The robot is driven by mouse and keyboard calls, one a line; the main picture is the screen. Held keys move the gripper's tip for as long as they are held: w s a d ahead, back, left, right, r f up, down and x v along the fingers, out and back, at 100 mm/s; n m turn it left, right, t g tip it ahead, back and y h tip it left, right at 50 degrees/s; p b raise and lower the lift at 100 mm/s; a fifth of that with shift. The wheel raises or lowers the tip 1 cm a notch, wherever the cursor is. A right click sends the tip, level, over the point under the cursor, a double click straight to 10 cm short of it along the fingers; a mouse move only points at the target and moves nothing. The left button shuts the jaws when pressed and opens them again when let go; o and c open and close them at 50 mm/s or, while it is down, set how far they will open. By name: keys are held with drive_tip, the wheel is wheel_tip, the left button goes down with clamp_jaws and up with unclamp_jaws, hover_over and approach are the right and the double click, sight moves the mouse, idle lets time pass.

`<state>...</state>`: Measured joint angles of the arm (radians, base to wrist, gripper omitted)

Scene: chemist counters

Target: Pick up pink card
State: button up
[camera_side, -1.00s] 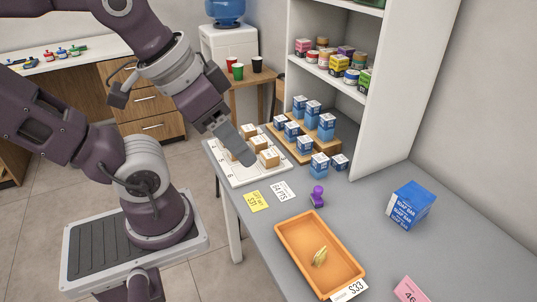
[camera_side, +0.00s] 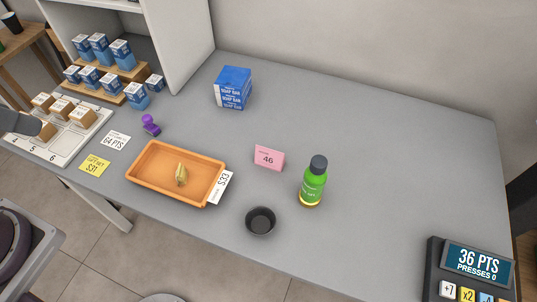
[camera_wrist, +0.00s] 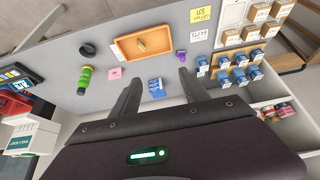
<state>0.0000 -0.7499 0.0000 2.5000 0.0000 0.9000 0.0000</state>
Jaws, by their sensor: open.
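The pink card (camera_side: 268,158), marked 46, stands on the grey counter between the orange tray and a green bottle. It also shows small in the wrist view (camera_wrist: 115,73), left of the fingers. My gripper (camera_wrist: 160,76) is open in the wrist view, its two dark fingers spread with nothing held between them. In the side view only a dark part of my arm's end shows at the left edge, over the numbered board, far from the card.
The orange tray (camera_side: 148,187) holds a small yellowish item. A green bottle (camera_side: 313,187) stands right of the card, a black bowl (camera_side: 260,222) in front. A blue soap box (camera_side: 234,90) stands behind. A points device (camera_side: 470,275) is at the right. Open counter lies beyond the bottle.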

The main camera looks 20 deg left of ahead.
drive_tip(key=o, duration=0.8)
drive_tip(key=shift+o, duration=0.2)
